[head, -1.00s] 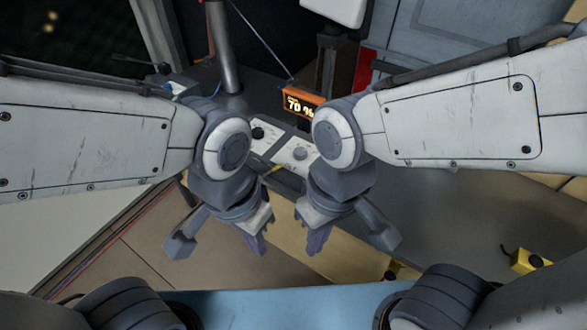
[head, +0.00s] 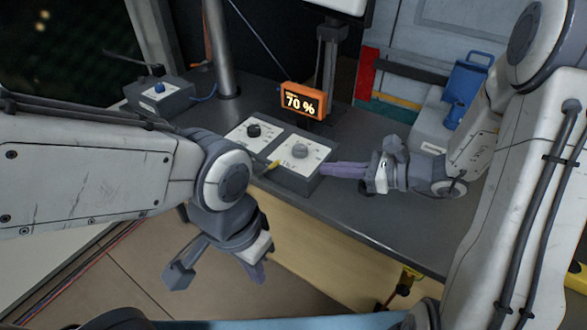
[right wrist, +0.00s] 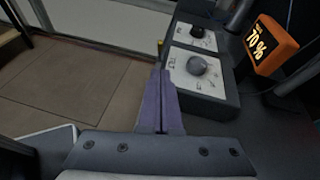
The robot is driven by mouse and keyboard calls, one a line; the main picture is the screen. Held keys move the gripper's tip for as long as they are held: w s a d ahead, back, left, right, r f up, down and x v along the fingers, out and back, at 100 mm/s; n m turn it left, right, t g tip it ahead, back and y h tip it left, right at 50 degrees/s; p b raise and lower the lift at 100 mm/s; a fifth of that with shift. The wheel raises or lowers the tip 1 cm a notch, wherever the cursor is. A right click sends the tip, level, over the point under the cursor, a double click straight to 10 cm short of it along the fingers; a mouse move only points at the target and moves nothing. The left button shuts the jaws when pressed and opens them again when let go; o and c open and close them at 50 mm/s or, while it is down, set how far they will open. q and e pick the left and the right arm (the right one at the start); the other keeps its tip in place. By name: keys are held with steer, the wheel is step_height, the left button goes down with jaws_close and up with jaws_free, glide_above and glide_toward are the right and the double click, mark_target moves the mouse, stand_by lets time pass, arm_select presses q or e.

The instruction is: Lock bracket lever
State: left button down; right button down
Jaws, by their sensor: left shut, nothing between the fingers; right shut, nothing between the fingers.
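Two grey control units with white faces stand side by side on the dark counter. The left one has a black knob (head: 254,130) and the right one a grey knob (head: 300,150). A small yellow-tipped piece (head: 272,165), perhaps the bracket lever, sticks out at their front edge; a sliver of yellow shows in the right wrist view (right wrist: 160,44). My right gripper (head: 324,170) is shut and empty, pointing left with its tips close to the right unit's side; contact cannot be told. My left gripper (head: 256,272) is shut and empty, pointing down in front of the counter.
An orange display (head: 303,102) reading 70 % stands behind the units. A metal pole (head: 217,50) and a grey box with a blue knob (head: 160,88) are at the back left. A blue object (head: 467,80) is at the back right. The counter (head: 400,235) is clear at front right.

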steer(key=shift+a, duration=0.1)
glide_toward(268, 169)
steer(key=shift+w+a+r, duration=0.1)
steer(key=shift+w+a, duration=0.2)
steer(key=shift+a, duration=0.25)
steer(key=shift+w+a+r, duration=0.1)
steer(key=shift+w+a, duration=0.2)
steer(key=shift+a, duration=0.25)
